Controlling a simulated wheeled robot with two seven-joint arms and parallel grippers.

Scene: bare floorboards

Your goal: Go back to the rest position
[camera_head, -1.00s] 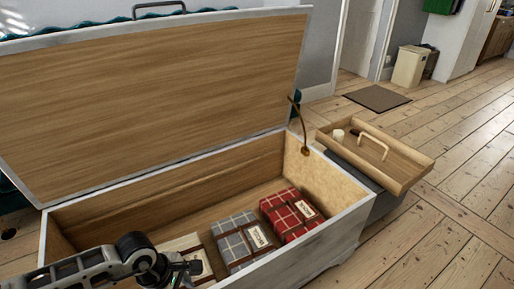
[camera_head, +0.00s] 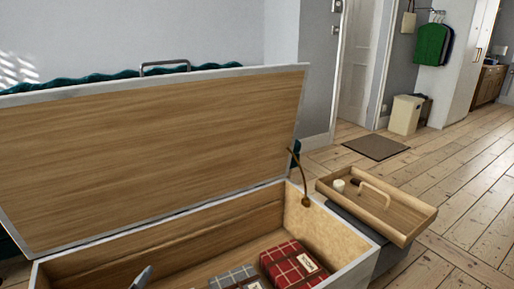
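The large chest (camera_head: 335,272) stands open in front of me, with its wooden-lined lid (camera_head: 150,150) raised and leaning back. Inside it lie a red plaid blanket (camera_head: 293,262) and a grey plaid blanket (camera_head: 236,278), both with labels and partly cut off by the lower edge. Only a small grey piece, which seems to be part of my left arm, shows over the chest at the bottom edge. Neither gripper can be made out in the head view.
A wooden tray (camera_head: 408,219) with a handle and small items sits on a dark grey box (camera_head: 352,222) right of the chest. A doormat (camera_head: 376,147) and a beige bin (camera_head: 405,114) are farther back. Floorboards at right are clear.

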